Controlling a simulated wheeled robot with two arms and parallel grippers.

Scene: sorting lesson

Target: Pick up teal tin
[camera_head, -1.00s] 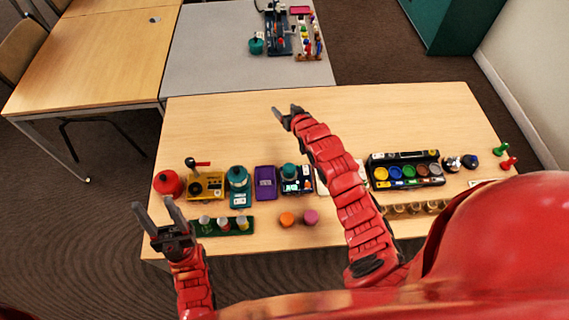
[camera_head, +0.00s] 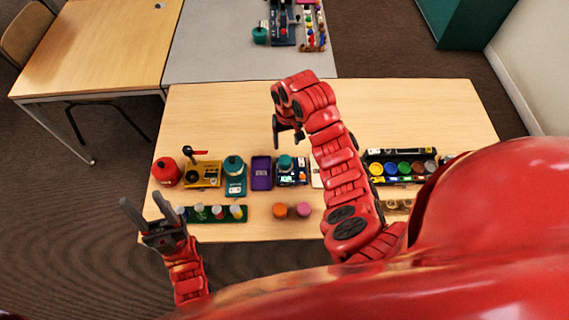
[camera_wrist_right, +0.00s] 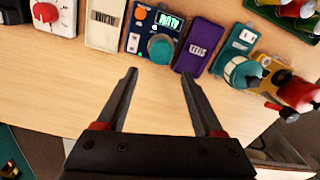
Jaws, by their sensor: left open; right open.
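One teal tin (camera_head: 286,162) stands on a dark blue device with a lit display (camera_head: 292,178); it also shows in the right wrist view (camera_wrist_right: 160,48). A second teal tin (camera_head: 233,164) stands on a teal device (camera_head: 236,188) to its left, beyond the purple slab (camera_head: 261,172). A third teal item (camera_head: 260,36) is on the far grey table. My right gripper (camera_head: 287,132) is open and empty, just behind the first tin. In the wrist view its fingertips (camera_wrist_right: 160,75) lie either side of that tin's line, apart from it. My left gripper (camera_head: 143,200) is open and empty at the table's left front.
A red round container (camera_head: 166,171) and a yellow device (camera_head: 203,175) stand left. A green rack (camera_head: 215,213) holds small jars. Orange (camera_head: 280,210) and pink (camera_head: 304,210) pieces lie in front. A black paint tray (camera_head: 401,166) is right of my arm. The table's back half is clear.

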